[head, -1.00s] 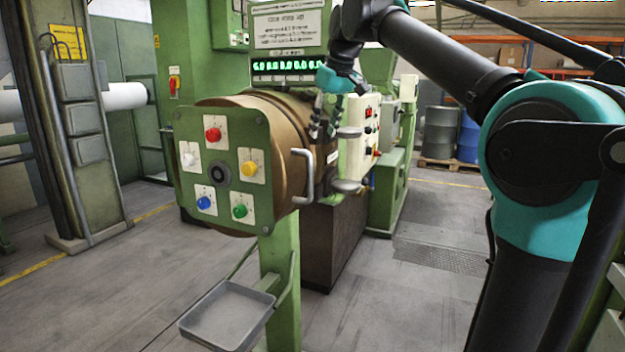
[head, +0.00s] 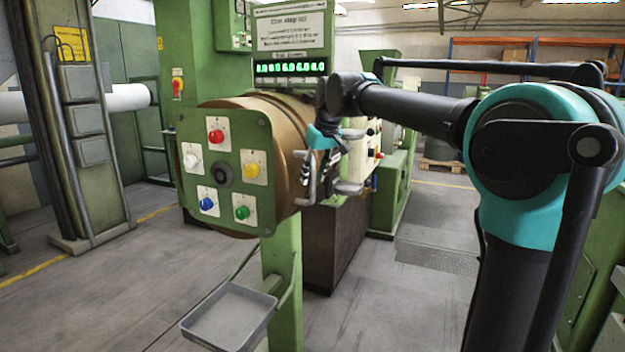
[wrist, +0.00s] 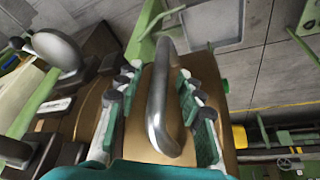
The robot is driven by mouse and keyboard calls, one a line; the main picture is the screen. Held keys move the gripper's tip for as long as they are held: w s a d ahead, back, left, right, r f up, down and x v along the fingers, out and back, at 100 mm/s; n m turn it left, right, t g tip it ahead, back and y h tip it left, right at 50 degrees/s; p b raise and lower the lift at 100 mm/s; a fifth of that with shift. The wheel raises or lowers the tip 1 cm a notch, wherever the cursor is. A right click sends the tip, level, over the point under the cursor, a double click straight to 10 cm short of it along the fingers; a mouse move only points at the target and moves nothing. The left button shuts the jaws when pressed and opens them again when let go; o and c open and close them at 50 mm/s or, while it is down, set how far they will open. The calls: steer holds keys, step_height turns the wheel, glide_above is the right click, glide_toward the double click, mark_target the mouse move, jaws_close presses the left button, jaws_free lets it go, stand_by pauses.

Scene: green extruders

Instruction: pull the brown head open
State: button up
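The brown head (head: 284,185) is a round drum behind a green square front plate (head: 233,216) with coloured knobs. A curved grey metal handle (wrist: 158,95) stands out from its brown side. My gripper (head: 318,172) is at that handle on the drum's right side and hides part of it in the head view. In the wrist view, my gripper (wrist: 158,80) is open, with green-padded fingers on either side of the handle. A gap shows between the handle and each finger, so it is not clasped. The head appears closed against the machine behind it.
Round grey knobs on a bracket (head: 348,187) stand close to the right of my gripper. A control box (head: 374,150) is behind them. A grey tray (head: 230,315) hangs below the head. The floor (head: 345,310) to the right is clear.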

steer(key=shift+x, duration=0.95)
jaws_close()
